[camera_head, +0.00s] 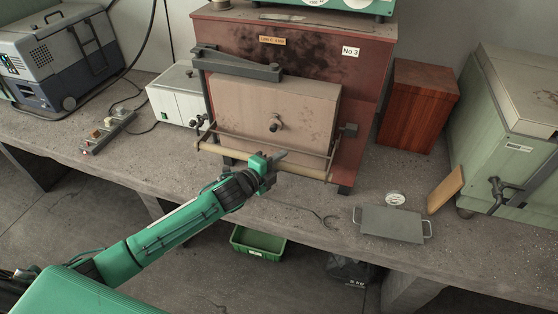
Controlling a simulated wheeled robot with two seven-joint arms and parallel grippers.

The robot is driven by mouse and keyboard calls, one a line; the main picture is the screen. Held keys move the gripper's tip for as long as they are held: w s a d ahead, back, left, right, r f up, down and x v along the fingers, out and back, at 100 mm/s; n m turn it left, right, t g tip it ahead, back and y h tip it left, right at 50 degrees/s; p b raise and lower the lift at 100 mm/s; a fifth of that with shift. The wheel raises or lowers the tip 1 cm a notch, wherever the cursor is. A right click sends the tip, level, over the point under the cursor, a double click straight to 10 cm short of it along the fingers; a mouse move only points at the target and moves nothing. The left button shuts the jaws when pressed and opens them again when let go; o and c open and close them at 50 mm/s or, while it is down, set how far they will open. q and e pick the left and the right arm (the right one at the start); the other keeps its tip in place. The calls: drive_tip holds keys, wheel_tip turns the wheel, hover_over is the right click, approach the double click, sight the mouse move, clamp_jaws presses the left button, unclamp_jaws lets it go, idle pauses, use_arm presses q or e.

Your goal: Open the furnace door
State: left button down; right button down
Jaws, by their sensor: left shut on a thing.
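The furnace (354,75) is a rust-red box marked "No 3" at the back middle of the bench. Its beige door (300,103) stands closed across the front, with a small round knob in its middle. A pale handle bar (308,173) runs across below the door, carried by thin metal rods. My left gripper (268,163) is at the middle of this bar and is shut on it. The fingers hide a short part of the bar. My right gripper is not in view.
A tray with handles (390,224) and a wooden block (445,189) lie at the right of the bench. A red-brown box (418,105) and a green cabinet (500,130) stand behind. A white box (174,97) is left of the furnace. A green crate (257,243) is below the bench.

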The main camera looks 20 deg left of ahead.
use_arm(q)
drive_tip(key=shift+a+r, duration=0.1)
drive_tip(key=shift+r, duration=0.15)
drive_tip(key=shift+s+a, duration=0.15)
drive_tip(key=s+a+m+g+h, duration=0.3)
drive_tip(key=s+a+m+h, duration=0.1)
drive_tip(key=s+a, duration=0.4)
drive_tip(key=s, duration=0.2)
drive_tip(key=shift+s+a+f+p, duration=0.2)
drive_tip(key=shift+s+p, duration=0.1)
drive_tip(key=shift+p, duration=0.1)
drive_tip(key=shift+d, duration=0.1)
